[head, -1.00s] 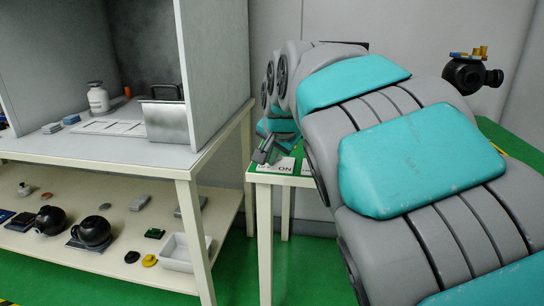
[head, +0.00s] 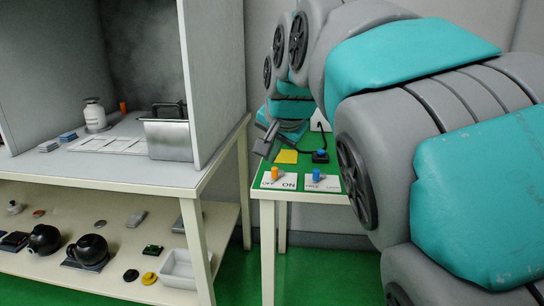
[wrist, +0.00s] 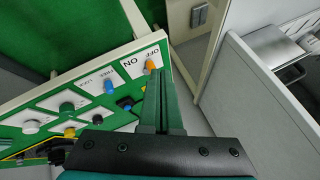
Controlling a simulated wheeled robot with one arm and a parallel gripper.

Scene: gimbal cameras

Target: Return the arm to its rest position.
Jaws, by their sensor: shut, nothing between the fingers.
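My gripper (head: 265,140) hangs above the back left of the green control table (head: 256,190), at the end of my grey and teal arm. Its fingers are shut with nothing between them. In the wrist view the shut fingers (wrist: 162,105) point over the table's edge, close beside the orange switch knob (wrist: 150,65) in the picture. In the head view the orange knob (head: 275,173) stands on an OFF/ON plate in front of my gripper, apart from it. My arm fills the right side of the head view and hides the table's right part.
A blue knob (head: 316,175) is on a second plate, with a yellow square (head: 286,157) and a blue button (head: 320,156) behind. To the left stands a white bench (head: 120,172) with a walled booth, a metal container (head: 168,135) and a lower shelf of parts.

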